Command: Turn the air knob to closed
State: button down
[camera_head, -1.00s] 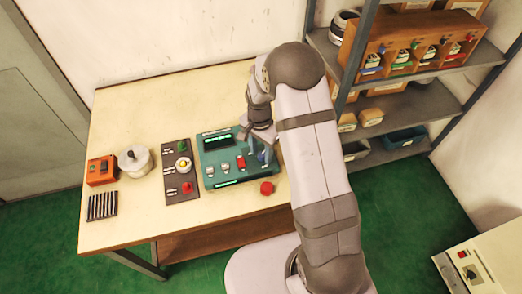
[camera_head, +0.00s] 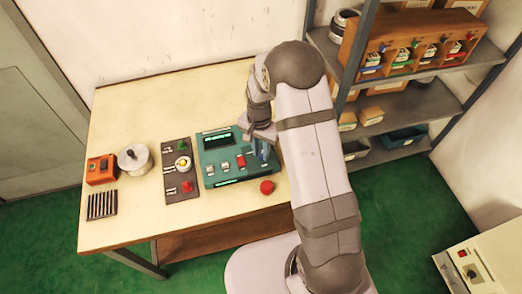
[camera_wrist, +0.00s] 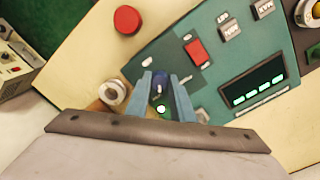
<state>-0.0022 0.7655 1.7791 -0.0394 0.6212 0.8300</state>
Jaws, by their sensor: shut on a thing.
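The air knob (camera_wrist: 159,84) is dark blue and stands on the teal control panel (camera_wrist: 150,60). In the wrist view it sits between the two blue-grey fingers of my gripper (camera_wrist: 163,88). The gripper is shut on the knob, with a finger on either side. A small light mark shows on the knob's top, but its label cannot be read. A lit green lamp (camera_wrist: 161,110) shows between the fingers, close to the knob. In the head view my gripper (camera_head: 262,152) is at the right side of the panel (camera_head: 210,158), and the fingers largely hide the knob.
A red rocker switch (camera_wrist: 196,52), grey keys (camera_wrist: 231,30) and a green-lit display (camera_wrist: 257,88) share the panel. A red button (camera_head: 267,187) is on the table in front.

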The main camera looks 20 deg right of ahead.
jog(key=n, duration=0.4)
jog(key=shift+n, duration=0.3)
jog(key=n, duration=0.3)
jog(key=shift+n, duration=0.3)
jog(key=n, duration=0.3)
jog(key=shift+d+n, duration=0.1)
jog(key=shift+n, duration=2.2)
jog(key=c, duration=1.5)
grip_release()
jog(key=shift+c, duration=0.2)
jog(key=shift+r, duration=0.1)
